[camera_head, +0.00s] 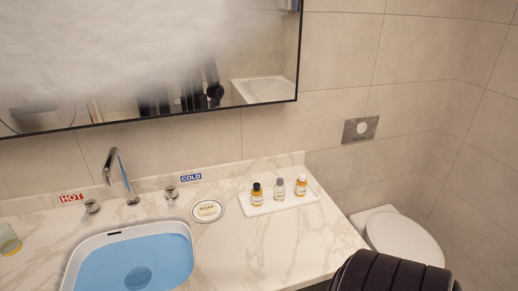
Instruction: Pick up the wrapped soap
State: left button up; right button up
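The wrapped soap (208,209) is a small pale bar with printed lettering. It lies in a round white dish (196,217) on the marble counter, right of the basin and in front of the cold tap handle. Nothing touches it from above and it shows fully. Neither my left nor my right gripper is in view.
A basin of blue water (180,262) is left of the soap. A white tray (255,210) with three small bottles is right of it. A yellowish glass (8,240) stands far left. A chrome faucet (118,170) rises behind the basin. A toilet (405,240) is beyond the counter's right end.

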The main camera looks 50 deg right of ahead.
aim_at(204, 209)
jog(key=l+z, duration=0.15)
jog(key=z, duration=1.05)
jog(key=k+j+u, duration=0.1)
jog(key=k+u, duration=0.2)
jog(key=i, duration=0.05)
